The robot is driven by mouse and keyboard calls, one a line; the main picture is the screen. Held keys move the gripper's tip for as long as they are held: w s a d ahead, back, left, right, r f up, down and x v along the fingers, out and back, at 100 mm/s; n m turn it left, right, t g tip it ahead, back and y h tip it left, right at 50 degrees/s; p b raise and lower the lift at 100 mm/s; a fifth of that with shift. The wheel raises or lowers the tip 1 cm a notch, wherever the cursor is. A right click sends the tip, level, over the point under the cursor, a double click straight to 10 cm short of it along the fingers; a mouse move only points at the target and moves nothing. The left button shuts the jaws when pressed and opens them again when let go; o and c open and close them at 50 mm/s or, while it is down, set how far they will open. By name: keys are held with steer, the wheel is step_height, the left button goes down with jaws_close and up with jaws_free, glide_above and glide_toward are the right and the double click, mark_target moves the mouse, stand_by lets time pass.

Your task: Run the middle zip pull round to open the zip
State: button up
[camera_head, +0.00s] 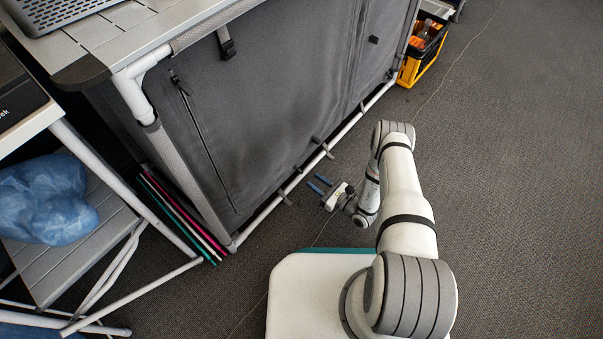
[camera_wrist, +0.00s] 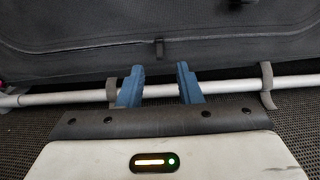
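The grey fabric front of the kitchen unit (camera_head: 270,90) has a dark zip line (camera_head: 200,130) down its left part, with a small pull (camera_head: 176,78) at the top. In the wrist view a zip-like seam (camera_wrist: 215,37) crosses the fabric, with a small dark tab (camera_wrist: 160,48) hanging from it, perhaps a zip pull. I cannot tell which pull is the middle one. My gripper (camera_head: 319,183) is low in front of the unit's bottom rail. In the wrist view its blue fingers (camera_wrist: 159,75) are apart and empty, below the tab and not touching it.
A white bottom rail (camera_head: 310,165) with grey fabric loops runs along the unit's foot. A hanging buckle strap (camera_head: 226,45) is near the top. A slatted stand with a blue bag (camera_head: 45,200) is at left. A yellow-black crate (camera_head: 422,55) is at the far right. Floor at right is clear.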

mark_target(301, 171)
steer(key=b+x, duration=0.2)
steer(key=x, duration=0.5)
steer(key=shift+w+a+b, duration=0.2)
steer(key=shift+a+b, duration=0.05)
steer(key=shift+b, duration=0.05)
steer(key=shift+c, duration=0.3)
jaws_close()
steer(key=shift+s, duration=0.1)
steer(key=shift+d, duration=0.15)
